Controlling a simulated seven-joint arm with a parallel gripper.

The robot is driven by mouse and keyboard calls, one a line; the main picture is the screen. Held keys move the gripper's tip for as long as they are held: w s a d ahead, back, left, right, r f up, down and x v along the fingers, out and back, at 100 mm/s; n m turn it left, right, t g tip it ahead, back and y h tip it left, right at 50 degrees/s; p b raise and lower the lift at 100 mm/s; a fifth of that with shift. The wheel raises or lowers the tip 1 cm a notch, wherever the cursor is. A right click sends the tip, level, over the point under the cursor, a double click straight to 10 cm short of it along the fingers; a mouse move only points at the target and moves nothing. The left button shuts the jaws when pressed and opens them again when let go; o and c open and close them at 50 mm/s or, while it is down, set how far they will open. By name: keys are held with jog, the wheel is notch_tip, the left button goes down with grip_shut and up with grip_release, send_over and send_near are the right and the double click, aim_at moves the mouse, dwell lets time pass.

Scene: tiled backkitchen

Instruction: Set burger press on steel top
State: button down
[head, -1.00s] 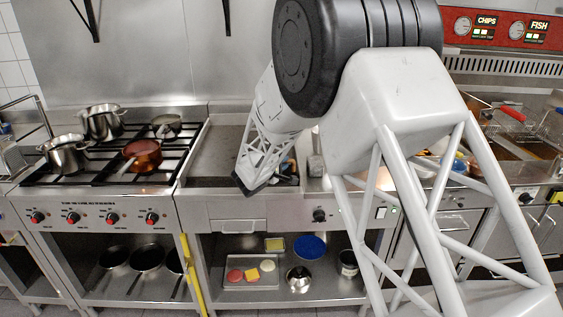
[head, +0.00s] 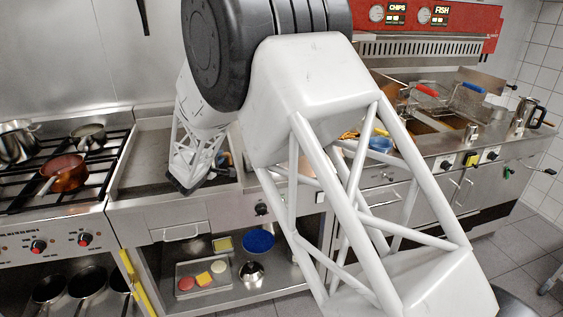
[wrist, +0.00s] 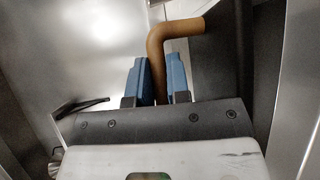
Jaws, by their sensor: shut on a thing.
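In the wrist view, my gripper (wrist: 160,75) has its two blue fingers shut on the brown bent handle of the burger press (wrist: 178,30). A dark flat piece (wrist: 218,65) beside the handle looks like the press's plate; how it joins the handle is hidden. In the head view, my arm reaches down over the middle counter, and the fingers and press are mostly hidden behind it. The counter's steel top (head: 125,207) runs around a sunken grey cooking surface (head: 145,155). I cannot tell whether the press touches anything.
A stove with a copper pan (head: 65,173) and steel pots stands left. Fryers with baskets (head: 430,90) and a blue bowl (head: 381,144) are to the right. A shelf below holds a tray of patties (head: 203,281) and a blue plate (head: 258,241).

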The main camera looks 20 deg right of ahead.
jog(key=d+r+n+t+y, duration=0.15)
jog(key=d+r, duration=0.35)
jog(key=r, duration=0.5)
jog(key=w+d+r+n+y, duration=0.1)
jog(key=d+r+n+y, duration=0.2)
jog(key=r, duration=0.7)
jog(key=d+r+n+t+y, duration=0.1)
jog(key=d+r+y, duration=0.2)
jog(key=d+r, duration=0.5)
jog(key=s+d+f+m+g+h, duration=0.1)
jog(key=s+d+f+m+h, duration=0.1)
jog(key=f, duration=0.7)
jog(key=s+d+f+m+g+h, duration=0.1)
jog(key=s+d+f+m+h, duration=0.1)
jog(key=f, duration=0.8)
jog(key=s+d+f+m+g+h, duration=0.1)
jog(key=s+d+f+m+h, duration=0.1)
jog(key=s+d+f+h, duration=0.2)
jog(key=shift+s+d+f+h, duration=0.35)
jog(key=shift+s+d+f, duration=0.5)
jog(key=shift+s+f, duration=1.65)
jog(key=shift+w+f+m, duration=0.25)
jog(key=shift+w+f, duration=0.4)
jog(key=shift+w, duration=0.1)
